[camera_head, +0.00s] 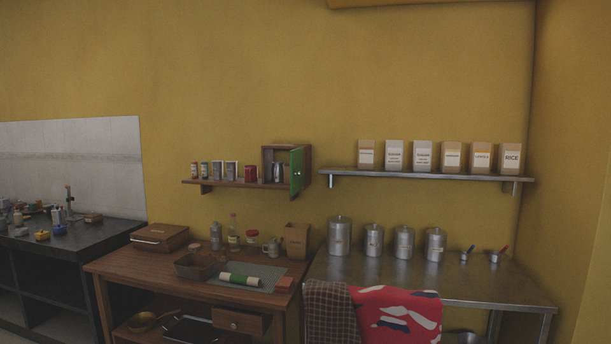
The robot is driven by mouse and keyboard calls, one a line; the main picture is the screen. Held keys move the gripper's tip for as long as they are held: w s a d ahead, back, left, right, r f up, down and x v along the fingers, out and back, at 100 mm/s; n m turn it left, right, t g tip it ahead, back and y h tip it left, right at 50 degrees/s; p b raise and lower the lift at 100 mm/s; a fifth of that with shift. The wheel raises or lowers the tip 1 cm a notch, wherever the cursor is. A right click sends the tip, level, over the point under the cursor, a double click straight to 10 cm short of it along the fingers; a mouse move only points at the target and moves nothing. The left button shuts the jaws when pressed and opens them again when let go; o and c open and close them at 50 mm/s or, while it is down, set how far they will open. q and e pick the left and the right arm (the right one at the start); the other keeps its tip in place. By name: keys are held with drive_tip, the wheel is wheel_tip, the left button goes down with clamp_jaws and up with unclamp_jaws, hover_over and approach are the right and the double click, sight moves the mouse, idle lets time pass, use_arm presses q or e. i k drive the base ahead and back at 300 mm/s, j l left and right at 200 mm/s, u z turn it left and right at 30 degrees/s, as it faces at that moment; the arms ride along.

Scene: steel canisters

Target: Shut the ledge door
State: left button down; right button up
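A small wooden cabinet (268,154) stands at the right end of a wooden wall ledge (225,184). Its green door (297,171) is open and swung out toward me, hinged on the right side as far as I can tell. A small pale knob shows on the door. Inside the cabinet a few small grey items are partly visible. Neither of my grippers is in the head view.
Below the ledge is a wooden table (119,264) with bottles, boxes and a green roll. To its right a steel table (385,277) bears several steel canisters (339,236). A metal shelf (430,175) with paper packets is right of the door.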

sight(297, 155)
drive_tip(key=k+z, duration=0.3)
drive_tip(key=k+l+z, duration=0.1)
drive_tip(key=k+z, duration=0.25)
drive_tip(key=i+z, duration=0.15)
drive_tip(key=z, duration=1.2)
drive_tip(key=j+z, duration=0.15)
drive_tip(key=j, duration=4.65)
drive_tip(key=k, duration=0.05)
